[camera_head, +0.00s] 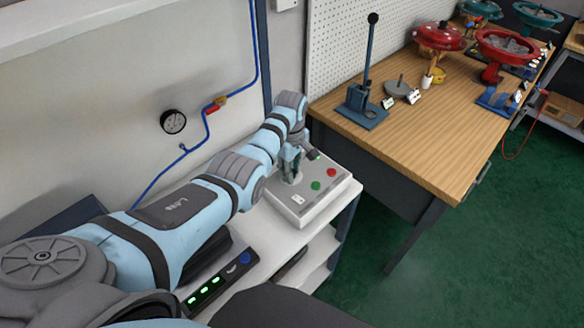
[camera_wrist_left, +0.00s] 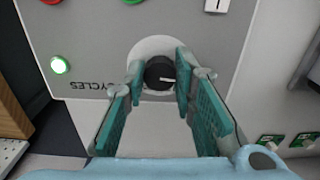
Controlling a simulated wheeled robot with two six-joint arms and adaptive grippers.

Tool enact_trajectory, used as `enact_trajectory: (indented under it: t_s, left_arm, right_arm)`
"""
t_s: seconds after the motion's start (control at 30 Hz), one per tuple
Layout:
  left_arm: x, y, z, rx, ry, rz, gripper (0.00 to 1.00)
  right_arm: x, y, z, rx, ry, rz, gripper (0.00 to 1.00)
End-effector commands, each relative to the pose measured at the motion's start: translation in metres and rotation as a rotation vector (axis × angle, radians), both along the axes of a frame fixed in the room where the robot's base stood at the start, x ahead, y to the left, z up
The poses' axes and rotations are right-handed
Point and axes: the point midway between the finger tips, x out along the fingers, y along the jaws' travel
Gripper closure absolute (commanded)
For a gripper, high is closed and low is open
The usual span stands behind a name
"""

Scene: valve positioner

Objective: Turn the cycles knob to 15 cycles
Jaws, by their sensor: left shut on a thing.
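The control box (camera_head: 335,190) is a light grey panel on a white bench. The cycles knob (camera_wrist_left: 160,74) is a round black knob with a white pointer line, on a pale round plate beside the upside-down "CYCLES" label (camera_wrist_left: 107,86) in the left wrist view. The pointer line lies roughly level there, towards the right; no scale numbers are readable. My left gripper (camera_head: 291,165) is over the box, and its teal fingers (camera_wrist_left: 160,78) are closed on the knob from both sides. The arm and gripper hide the knob in the head view. My right gripper does not show.
The box carries a green button (camera_head: 316,186), a red button (camera_head: 331,172), a white switch (camera_head: 298,199) and a lit green lamp (camera_wrist_left: 59,65). A gauge (camera_head: 173,121) and blue pipe are on the wall behind. A wooden workbench (camera_head: 420,125) with red valve parts stands right.

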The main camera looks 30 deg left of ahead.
Motion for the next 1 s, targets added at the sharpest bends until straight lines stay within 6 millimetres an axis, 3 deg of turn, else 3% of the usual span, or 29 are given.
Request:
enact_trajectory:
  t_s: [0.4, 1.0]
  left_arm:
    - [-0.002, 0.000, 0.001, 0.000, 0.007, -0.350, 1.00]
    - [-0.003, 0.001, 0.000, -0.001, 0.006, -0.919, 1.00]
  right_arm:
    - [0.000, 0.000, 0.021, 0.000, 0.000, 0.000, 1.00]
    - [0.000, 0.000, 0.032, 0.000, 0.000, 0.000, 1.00]
